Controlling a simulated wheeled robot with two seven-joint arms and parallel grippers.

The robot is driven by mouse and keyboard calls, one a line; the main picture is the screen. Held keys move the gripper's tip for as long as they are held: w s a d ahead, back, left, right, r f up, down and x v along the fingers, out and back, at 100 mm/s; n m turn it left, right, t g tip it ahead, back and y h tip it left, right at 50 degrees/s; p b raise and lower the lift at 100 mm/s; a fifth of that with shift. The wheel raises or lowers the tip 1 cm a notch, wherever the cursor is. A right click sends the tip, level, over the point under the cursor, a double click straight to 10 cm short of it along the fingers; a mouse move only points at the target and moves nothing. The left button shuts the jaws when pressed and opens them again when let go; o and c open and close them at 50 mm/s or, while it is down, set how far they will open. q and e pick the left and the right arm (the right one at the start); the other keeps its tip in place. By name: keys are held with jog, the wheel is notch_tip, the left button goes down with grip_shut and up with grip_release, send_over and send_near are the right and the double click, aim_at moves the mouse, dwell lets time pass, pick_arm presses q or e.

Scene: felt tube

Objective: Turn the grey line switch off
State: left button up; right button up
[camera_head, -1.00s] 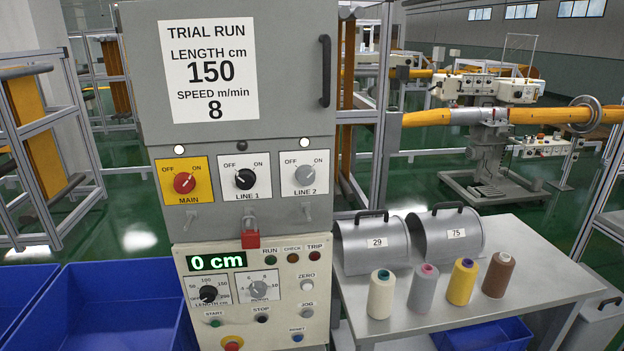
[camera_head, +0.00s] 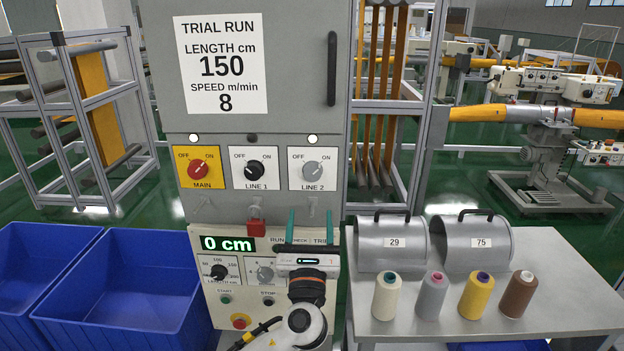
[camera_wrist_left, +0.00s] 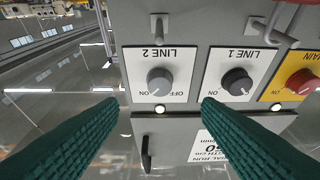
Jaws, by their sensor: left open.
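The grey LINE 2 switch (camera_head: 312,169) sits at the right of the panel's switch row, with a lit white lamp (camera_head: 313,139) above it. Its pointer is too small to read surely. My left gripper (camera_head: 310,214) is open and empty, its two green fingers pointing up, below the switch in the head view. In the left wrist view, which is upside down, the grey switch (camera_wrist_left: 159,82) shows beyond and between the two fingers (camera_wrist_left: 160,106), apart from both. My right gripper is out of view.
Beside it are the black LINE 1 switch (camera_head: 255,170), its lamp dark, and the red MAIN switch (camera_head: 199,170), its lamp lit. A red padlock (camera_head: 256,228) hangs below. Blue bins (camera_head: 120,285) stand left; a table (camera_head: 560,285) with thread cones stands right.

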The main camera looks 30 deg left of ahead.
aim_at(312, 178)
pick_arm(q)
jog(key=p+x, duration=0.2)
jog(key=x, duration=0.7)
jog(key=shift+w+a+r+p, duration=0.1)
jog(key=shift+w+p, duration=0.15)
jog(key=shift+p, duration=0.15)
jog(key=shift+w+a+r, duration=0.15)
jog(key=shift+w+a, duration=0.15)
jog(key=shift+w, duration=0.25)
jog(key=shift+c, duration=0.6)
jog(key=c, duration=0.9)
